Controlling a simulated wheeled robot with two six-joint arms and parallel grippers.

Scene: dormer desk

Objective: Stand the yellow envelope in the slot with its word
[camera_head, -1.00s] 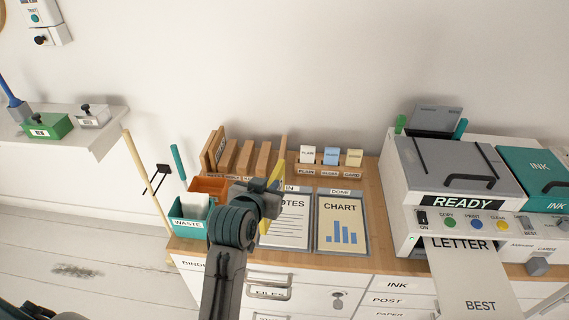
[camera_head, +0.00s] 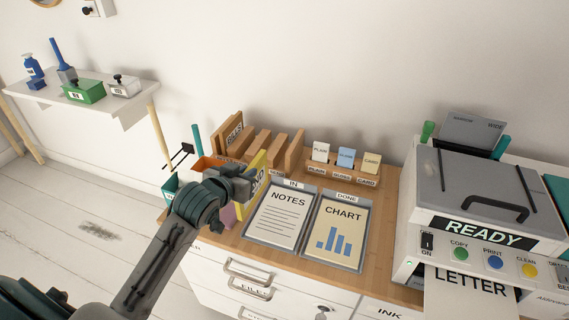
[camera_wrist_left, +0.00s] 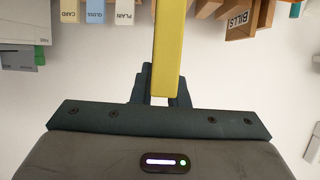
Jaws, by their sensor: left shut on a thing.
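My left gripper (camera_head: 246,178) is shut on the yellow envelope (camera_head: 258,164) and holds it upright in front of the wooden slot rack. In the left wrist view the envelope (camera_wrist_left: 168,45) shows edge-on between the fingers. The other slot labels are mostly hidden behind the envelope and gripper. My right gripper is not in view.
Right of the rack stands a card holder (camera_head: 340,172) marked PLAIN, GLOSS and CARD. The NOTES tray (camera_head: 281,217) and CHART tray (camera_head: 336,232) lie in front. The printer (camera_head: 470,195) fills the right side.

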